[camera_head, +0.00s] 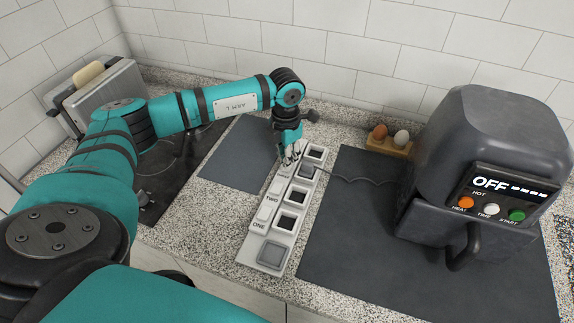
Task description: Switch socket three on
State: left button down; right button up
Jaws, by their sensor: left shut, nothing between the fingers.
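A white power strip (248,250) lies on the counter, running away from me, with labels ONE and TWO and white switches along its left side. Beside these labels are dark square sockets. The third socket up, just beyond TWO, has a grey plug (307,171) in it, with a thin dark cable running right. My left gripper (288,160) is shut and empty, pointing down over the strip's left side beside that plug. Its fingers hide the label and part of the switch there. I cannot tell whether they touch it or how the switch is set. My right gripper is not in view.
An air-fryer-like appliance (490,150) reading OFF stands on a dark mat (335,245) at the right. Eggs in a wooden holder (388,147) sit near the back wall. A toaster (103,95) with bread is back left. A dark hob (165,170) lies under my left arm.

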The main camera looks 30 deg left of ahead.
pick_arm(q)
jog(key=shift+f+b, duration=0.8)
jog(key=shift+f, duration=0.2)
dwell(0.3)
jog(key=shift+r+p, duration=2.2)
jog(key=shift+r, duration=1.35)
